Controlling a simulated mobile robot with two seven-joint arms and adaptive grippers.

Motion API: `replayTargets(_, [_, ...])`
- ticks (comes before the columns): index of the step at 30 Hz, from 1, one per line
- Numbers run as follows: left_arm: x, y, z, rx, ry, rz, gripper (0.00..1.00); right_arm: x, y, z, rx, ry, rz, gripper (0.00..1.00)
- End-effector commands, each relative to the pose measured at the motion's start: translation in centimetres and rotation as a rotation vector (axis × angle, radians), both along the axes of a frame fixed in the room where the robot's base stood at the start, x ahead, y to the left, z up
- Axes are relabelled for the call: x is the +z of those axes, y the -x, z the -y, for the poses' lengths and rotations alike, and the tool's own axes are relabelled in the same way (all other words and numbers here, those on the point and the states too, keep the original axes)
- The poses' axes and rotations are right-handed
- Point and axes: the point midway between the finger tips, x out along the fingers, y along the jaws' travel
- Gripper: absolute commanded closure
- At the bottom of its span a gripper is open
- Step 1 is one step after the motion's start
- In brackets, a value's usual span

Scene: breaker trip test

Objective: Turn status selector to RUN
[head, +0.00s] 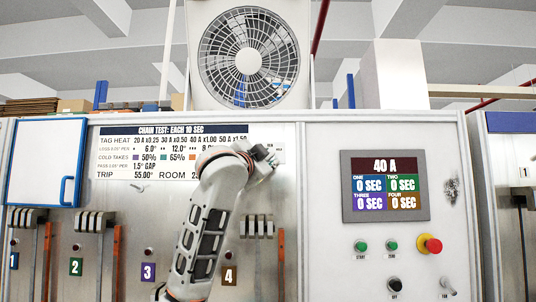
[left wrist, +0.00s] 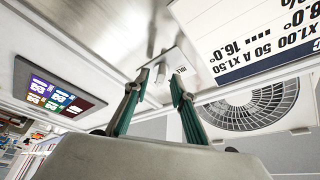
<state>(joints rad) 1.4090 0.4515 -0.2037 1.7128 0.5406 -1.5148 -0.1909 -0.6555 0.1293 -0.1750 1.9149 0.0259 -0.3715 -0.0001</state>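The status selector is a small grey lever on a white label plate in the left wrist view (left wrist: 161,72), which is upside down. In the head view the plate (head: 279,150) is partly hidden by my left gripper. My left gripper (head: 268,158) is raised to the panel, right of the chain test chart. In the left wrist view the fingers of that gripper (left wrist: 159,80) are apart, with the lever between their tips. I cannot tell whether either finger touches it. The lettering on the plate is too small to read fully. My right gripper is in neither view.
The chart (head: 130,160) is left of the selector, a fan (head: 248,60) above. A display (head: 386,186) reads 40 A and 0 SEC values. Below it are green buttons (head: 361,246), a red stop button (head: 432,245) and a black knob (head: 395,284). Breaker levers (head: 257,228) line the lower panel.

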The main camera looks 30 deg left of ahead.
Motion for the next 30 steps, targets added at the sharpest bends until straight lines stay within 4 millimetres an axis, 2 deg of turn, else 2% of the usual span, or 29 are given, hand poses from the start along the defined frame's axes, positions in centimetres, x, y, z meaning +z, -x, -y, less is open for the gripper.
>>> replayTargets(3, [0.22, -0.63, -0.19, 0.0, 0.0, 0.0, 0.75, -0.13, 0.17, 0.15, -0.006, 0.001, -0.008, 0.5])
replayTargets(11, [0.18, -0.77, -0.22, 0.001, 0.0, 0.001, 0.75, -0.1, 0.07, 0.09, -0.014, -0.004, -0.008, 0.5])
replayTargets(14, [0.18, -0.76, -0.21, 0.001, 0.0, 0.001, 0.96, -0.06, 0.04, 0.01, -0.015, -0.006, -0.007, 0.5])
replayTargets(15, [0.18, -0.76, -0.21, 0.001, 0.0, 0.001, 1.0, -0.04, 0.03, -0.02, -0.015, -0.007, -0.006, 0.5])
replayTargets(30, [-0.02, -0.81, -0.09, -0.002, 0.066, 0.04, 1.0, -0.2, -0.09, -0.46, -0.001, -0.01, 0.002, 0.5])
